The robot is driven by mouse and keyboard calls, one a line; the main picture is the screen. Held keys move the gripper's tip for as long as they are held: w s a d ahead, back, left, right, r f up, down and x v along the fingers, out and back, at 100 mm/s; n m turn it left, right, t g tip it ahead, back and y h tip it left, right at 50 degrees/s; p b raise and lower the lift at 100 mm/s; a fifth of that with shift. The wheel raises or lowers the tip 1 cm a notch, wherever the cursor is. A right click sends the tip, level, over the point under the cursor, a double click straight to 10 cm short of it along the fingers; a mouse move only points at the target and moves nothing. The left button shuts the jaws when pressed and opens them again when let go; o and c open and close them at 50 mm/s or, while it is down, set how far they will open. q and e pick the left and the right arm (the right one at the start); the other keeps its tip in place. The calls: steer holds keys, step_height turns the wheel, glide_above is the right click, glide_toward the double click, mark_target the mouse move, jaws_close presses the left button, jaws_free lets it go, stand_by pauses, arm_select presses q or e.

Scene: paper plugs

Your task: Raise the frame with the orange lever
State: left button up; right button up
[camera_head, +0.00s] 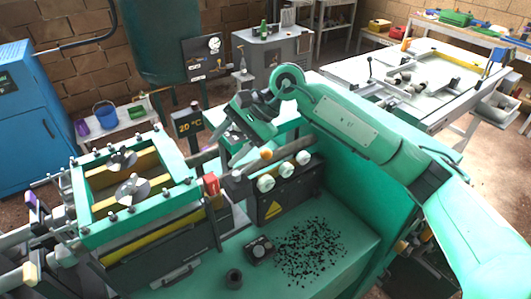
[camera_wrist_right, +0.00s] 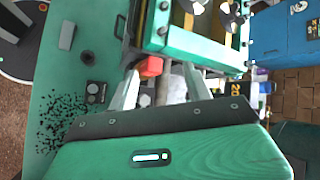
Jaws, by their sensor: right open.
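The teal frame (camera_head: 84,208) with bolts round its rim lies flat over the press at the left in the head view. Its edge also shows in the wrist view (camera_wrist_right: 205,48). A red-orange block (camera_head: 211,184), seemingly the lever's grip, sits by the frame's right corner. In the wrist view the block (camera_wrist_right: 150,67) appears between my right fingertips, nearer the left one; contact cannot be told. An orange ball (camera_head: 266,153) sits further right. My right gripper (camera_head: 216,150) is open and tilted down over the press's right side; its fingers (camera_wrist_right: 161,76) show clearly in the wrist view.
Below are a teal worktop (camera_head: 215,275), scattered black bits (camera_head: 310,250), a small dark box (camera_head: 259,250) and a black ring (camera_head: 233,278). White knobs (camera_head: 285,169) stand right of the gripper. A blue cabinet (camera_head: 35,120) stands at the left.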

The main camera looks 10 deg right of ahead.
mark_target(267, 150)
steer(key=w+d+r+n+t+h, duration=0.1)
steer(key=w+d+r+h, duration=0.1)
steer(key=w+d+h, duration=0.3)
steer(key=d+r+n+t+h, duration=0.1)
steer(key=d+h, duration=0.1)
steer(key=d, duration=0.5)
steer(key=p+x, duration=0.4)
steer(key=x, duration=0.9)
steer(key=shift+s+f, duration=0.15)
steer(key=shift+f, duration=0.15)
